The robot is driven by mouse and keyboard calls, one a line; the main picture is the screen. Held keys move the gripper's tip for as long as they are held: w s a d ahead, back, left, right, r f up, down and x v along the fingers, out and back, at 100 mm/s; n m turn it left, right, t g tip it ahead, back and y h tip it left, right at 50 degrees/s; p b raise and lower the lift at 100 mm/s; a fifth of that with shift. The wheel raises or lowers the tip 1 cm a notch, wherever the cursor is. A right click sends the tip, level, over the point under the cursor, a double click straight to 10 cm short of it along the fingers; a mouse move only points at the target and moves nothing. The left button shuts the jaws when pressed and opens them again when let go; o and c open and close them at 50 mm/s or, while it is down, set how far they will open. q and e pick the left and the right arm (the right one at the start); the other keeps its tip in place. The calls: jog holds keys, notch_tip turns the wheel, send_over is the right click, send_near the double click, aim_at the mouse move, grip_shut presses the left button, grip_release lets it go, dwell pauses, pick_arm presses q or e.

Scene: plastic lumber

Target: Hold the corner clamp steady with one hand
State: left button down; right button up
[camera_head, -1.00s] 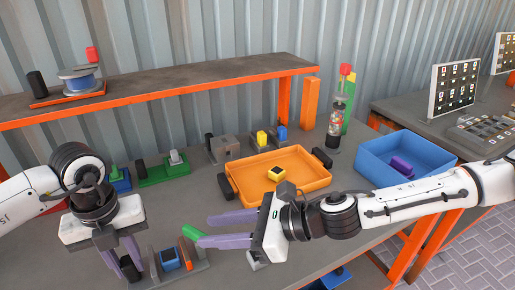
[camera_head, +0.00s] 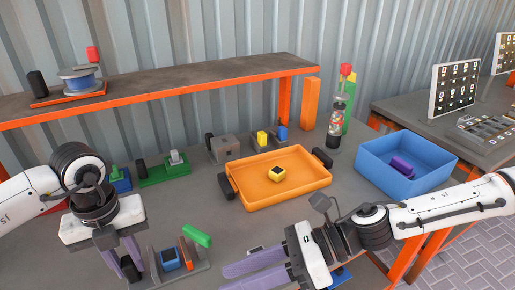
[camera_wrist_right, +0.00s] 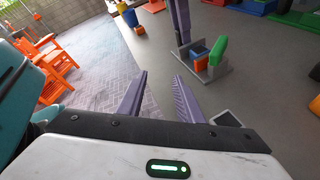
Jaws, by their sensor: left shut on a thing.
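The corner clamp (camera_head: 200,268) is a grey fixture near the front of the bench, with a blue block, an orange plate and a green handle. It also shows in the right wrist view (camera_wrist_right: 215,72). My left gripper (camera_head: 129,262) points down at the clamp's left end and is shut on its black grip (camera_head: 130,269). The fingers partly hide that end. My right gripper (camera_head: 256,271) is to the right of the clamp, apart from it. Its purple fingers are spread and empty, also seen in the right wrist view (camera_wrist_right: 158,98).
An orange tray (camera_head: 322,184) holding a yellow block (camera_head: 277,174) lies behind my right gripper. A blue bin (camera_head: 370,172) with a purple piece stands at right. Other fixtures, including a green one (camera_head: 165,175), line the back. A small dark piece (camera_wrist_right: 226,118) lies near my right fingers.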

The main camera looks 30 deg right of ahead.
jog(key=s+f+m+g, duration=0.2)
jog(key=s+f+g, duration=0.15)
jog(key=s, duration=0.25)
jog(key=s+d+f+m+h, duration=0.1)
jog(key=s+d+f+m, duration=0.1)
jog(key=f, duration=0.4)
jog(key=s+d+f+m+h, duration=0.1)
jog(key=s+d+f+m, duration=0.2)
jog(key=d+f+m, duration=0.2)
notch_tip(320, 180, down, 2)
jog(key=shift+s+d+f+g+h, duration=0.2)
jog(key=shift+d+g+h, duration=0.2)
jog(key=shift+d, duration=0.65)
